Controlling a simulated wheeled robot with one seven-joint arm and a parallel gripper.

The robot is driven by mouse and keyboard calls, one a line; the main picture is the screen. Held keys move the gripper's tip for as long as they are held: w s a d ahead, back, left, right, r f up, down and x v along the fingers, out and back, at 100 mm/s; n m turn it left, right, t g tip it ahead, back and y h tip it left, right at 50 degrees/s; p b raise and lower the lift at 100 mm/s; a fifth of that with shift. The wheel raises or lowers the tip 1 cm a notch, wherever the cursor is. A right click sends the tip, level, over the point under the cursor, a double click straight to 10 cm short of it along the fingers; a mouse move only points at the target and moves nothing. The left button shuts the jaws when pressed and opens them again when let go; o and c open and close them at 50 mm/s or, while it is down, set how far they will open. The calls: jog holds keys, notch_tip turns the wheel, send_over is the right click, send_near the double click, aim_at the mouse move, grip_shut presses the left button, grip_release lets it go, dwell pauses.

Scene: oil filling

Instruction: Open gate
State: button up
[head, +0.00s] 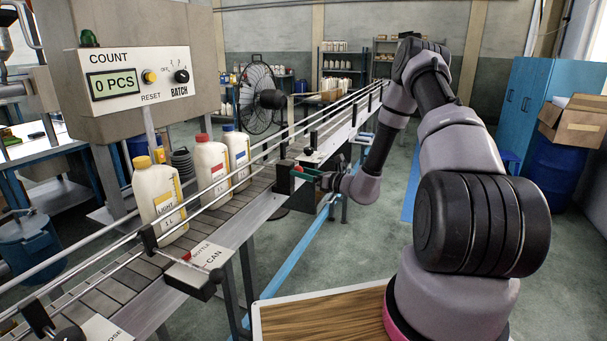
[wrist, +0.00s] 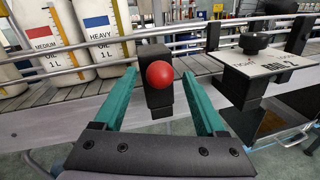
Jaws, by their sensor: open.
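A red ball knob (wrist: 160,74) on a black block (wrist: 155,55) sits at the conveyor's near rail; I take it to be the gate's handle. In the wrist view it lies between the two teal fingers of my gripper (wrist: 160,84), with gaps on both sides. In the head view my gripper (head: 307,173) is at the rail, partly hidden by its own wrist. Three white oil bottles stand on the belt: yellow-capped (head: 160,200), red-capped (head: 212,168) and blue-capped (head: 237,158). They stand up the belt, left of the gate.
The conveyor (head: 110,285) runs from lower left to the back, with metal guide rails. A plate with a black knob (wrist: 257,42) is right of the red knob. A counter box (head: 140,80) reads 0 PCS. A wooden tabletop (head: 320,318) is in front.

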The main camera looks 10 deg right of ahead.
grip_shut()
dwell(1.4)
